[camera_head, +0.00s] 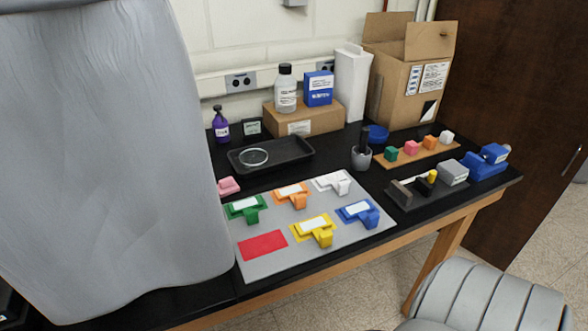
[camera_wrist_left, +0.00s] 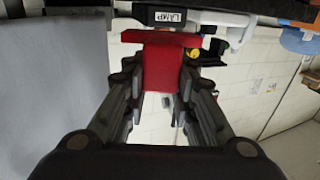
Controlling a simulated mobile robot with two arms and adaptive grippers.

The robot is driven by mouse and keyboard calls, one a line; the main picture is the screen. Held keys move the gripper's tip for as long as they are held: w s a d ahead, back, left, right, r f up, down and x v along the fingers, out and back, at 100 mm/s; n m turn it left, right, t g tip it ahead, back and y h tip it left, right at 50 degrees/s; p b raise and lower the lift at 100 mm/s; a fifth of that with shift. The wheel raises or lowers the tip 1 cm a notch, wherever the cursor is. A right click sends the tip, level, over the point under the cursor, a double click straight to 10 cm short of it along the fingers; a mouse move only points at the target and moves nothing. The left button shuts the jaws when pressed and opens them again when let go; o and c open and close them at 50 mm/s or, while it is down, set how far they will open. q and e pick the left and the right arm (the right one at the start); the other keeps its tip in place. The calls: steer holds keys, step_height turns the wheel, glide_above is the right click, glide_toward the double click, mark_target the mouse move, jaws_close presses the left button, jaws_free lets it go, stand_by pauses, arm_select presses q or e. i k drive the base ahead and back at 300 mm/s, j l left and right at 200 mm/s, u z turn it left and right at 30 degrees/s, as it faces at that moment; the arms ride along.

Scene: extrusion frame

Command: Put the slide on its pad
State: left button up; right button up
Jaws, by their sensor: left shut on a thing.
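My left gripper (camera_wrist_left: 160,78) shows in the left wrist view, its fingers shut on the block-shaped grip of a red slide (camera_wrist_left: 161,66). A wider red bar crosses the far end of that grip. In the head view, the bare red pad (camera_head: 262,245) lies flat at the front left of a grey mat (camera_head: 345,243). Several other pads on the mat carry slides with block grips: green (camera_head: 244,207), orange (camera_head: 292,195), white (camera_head: 333,183), yellow (camera_head: 313,229) and blue (camera_head: 358,213). The red slide and both grippers are not visible in the head view.
A large grey arm part of mine covers the left of the head view. A pink block (camera_head: 229,186) shows beside it. Behind the mat are a black tray (camera_head: 290,158) and cardboard boxes (camera_head: 408,75). A dark rack (camera_head: 420,196) stands right of the mat.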

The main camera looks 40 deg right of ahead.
mark_target(263, 244)
steer(key=k+l, duration=0.1)
steer(key=l, duration=0.35)
steer(key=k+l, duration=0.1)
steer(key=l, duration=0.4)
steer(key=k+l, duration=0.1)
steer(key=l, duration=0.35)
steer(key=k+l, duration=0.1)
steer(key=l, duration=0.4)
steer(key=k+l, duration=0.1)
steer(key=l, duration=0.35)
